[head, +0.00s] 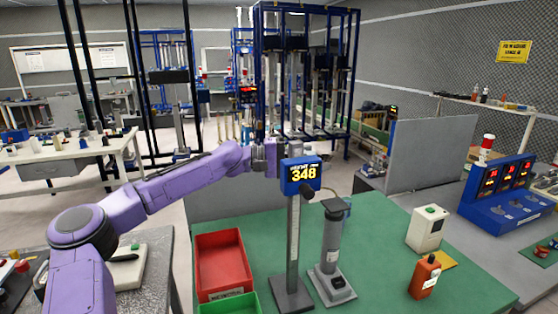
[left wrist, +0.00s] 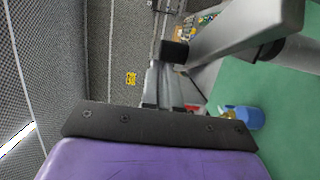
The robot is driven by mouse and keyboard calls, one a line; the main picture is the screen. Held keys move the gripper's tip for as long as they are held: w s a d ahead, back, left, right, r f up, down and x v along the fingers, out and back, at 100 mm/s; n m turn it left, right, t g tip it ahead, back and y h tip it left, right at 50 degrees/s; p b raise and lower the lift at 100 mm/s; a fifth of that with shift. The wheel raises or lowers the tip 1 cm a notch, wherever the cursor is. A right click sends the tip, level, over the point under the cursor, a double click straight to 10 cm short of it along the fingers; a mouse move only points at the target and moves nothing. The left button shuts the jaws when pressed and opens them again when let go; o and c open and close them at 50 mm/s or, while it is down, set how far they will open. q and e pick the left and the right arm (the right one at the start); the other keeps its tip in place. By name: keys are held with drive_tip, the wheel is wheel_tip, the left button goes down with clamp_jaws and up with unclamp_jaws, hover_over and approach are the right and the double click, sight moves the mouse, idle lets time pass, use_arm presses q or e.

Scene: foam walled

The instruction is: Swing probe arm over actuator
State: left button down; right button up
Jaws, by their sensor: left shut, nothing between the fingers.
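The gauge stand (head: 293,240) rises from the green bench, with a blue head (head: 300,175) whose display reads 348. A short dark part (head: 307,188), possibly the probe arm, sticks out low on the head's right. The grey cylindrical actuator (head: 331,240) stands upright on its base just right of the post. My left gripper (head: 272,158) is at the left side of the blue head, shut and empty; whether it touches cannot be told. In the left wrist view, its fingers (left wrist: 168,80) show near a grey bar (left wrist: 235,30). My right gripper is not in view.
A red bin (head: 222,265) and a green bin (head: 228,304) stand left of the gauge. A white box (head: 427,230) and an orange bottle (head: 425,277) stand to the right. A grey partition (head: 432,150) rises behind. The bench between actuator and white box is clear.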

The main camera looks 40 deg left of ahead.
use_arm(q)
drive_tip(key=shift+w+d+b, duration=0.15)
drive_tip(key=shift+d+b, duration=0.25)
drive_tip(key=shift+d, duration=1)
idle(1.0)
idle(0.9)
